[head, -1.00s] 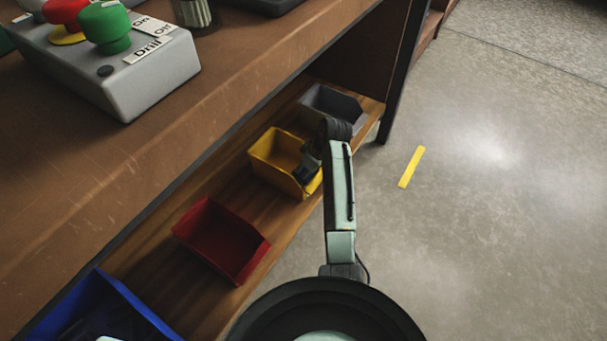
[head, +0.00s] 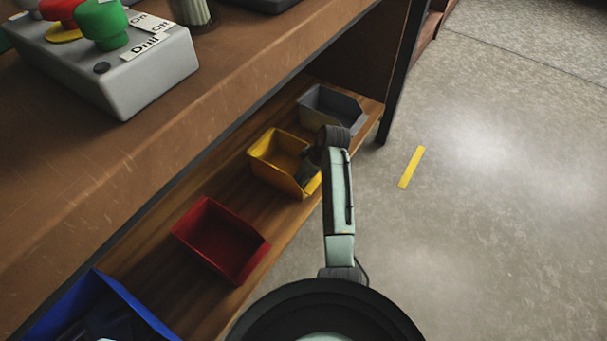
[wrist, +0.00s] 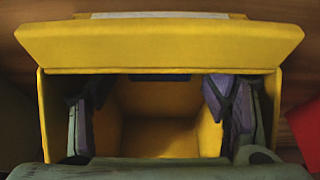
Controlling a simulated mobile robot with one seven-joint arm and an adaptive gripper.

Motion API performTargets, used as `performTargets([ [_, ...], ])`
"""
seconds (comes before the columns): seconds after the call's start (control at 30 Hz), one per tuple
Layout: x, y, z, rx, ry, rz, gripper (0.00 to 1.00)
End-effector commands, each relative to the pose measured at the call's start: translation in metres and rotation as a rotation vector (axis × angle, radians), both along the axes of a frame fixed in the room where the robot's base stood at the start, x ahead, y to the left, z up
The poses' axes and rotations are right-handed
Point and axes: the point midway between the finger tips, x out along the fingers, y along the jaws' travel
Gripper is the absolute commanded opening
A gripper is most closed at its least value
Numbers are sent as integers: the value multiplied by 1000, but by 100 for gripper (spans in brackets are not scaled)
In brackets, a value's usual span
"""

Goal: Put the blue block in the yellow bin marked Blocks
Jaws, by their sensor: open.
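The yellow bin (head: 272,163) stands on the lower shelf between the red bin and the grey bin. It fills much of the wrist view (wrist: 160,45), with a pale label strip (wrist: 160,15) at its top edge; I cannot read the label. My gripper (wrist: 155,117) is open, its two fingers spread wide over the bin's opening, near its side walls. In the head view my gripper (head: 309,168) is at the bin's right end, partly hidden by my arm. A narrow dark blue strip (wrist: 160,77) shows below the bin's lip; I cannot tell whether it is the blue block.
The red bin (head: 220,242) and blue bin (head: 95,305) stand nearer on the wooden shelf (head: 165,265); the grey bin (head: 330,106) stands farther. The workbench top (head: 75,170) overhangs the shelf and carries a grey control box (head: 145,80). Open floor lies to the right.

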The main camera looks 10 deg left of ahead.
Motion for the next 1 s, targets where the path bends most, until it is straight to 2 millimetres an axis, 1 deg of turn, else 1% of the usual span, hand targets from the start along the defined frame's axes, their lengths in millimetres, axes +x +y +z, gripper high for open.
performTargets([
  [0.17, 0, 0, 5, 1, -1, 0, 70],
  [0.27, -1, -5, 17, 0, -2, -1, 70],
  [0.5, -8, -23, 65, 1, -5, -2, 70],
  [0.7, -13, -36, 98, 0, -3, -1, 70],
  [0.83, -16, -40, 109, 1, -1, 0, 70],
  [1.0, -17, -42, 114, 0, 1, 0, 70],
])
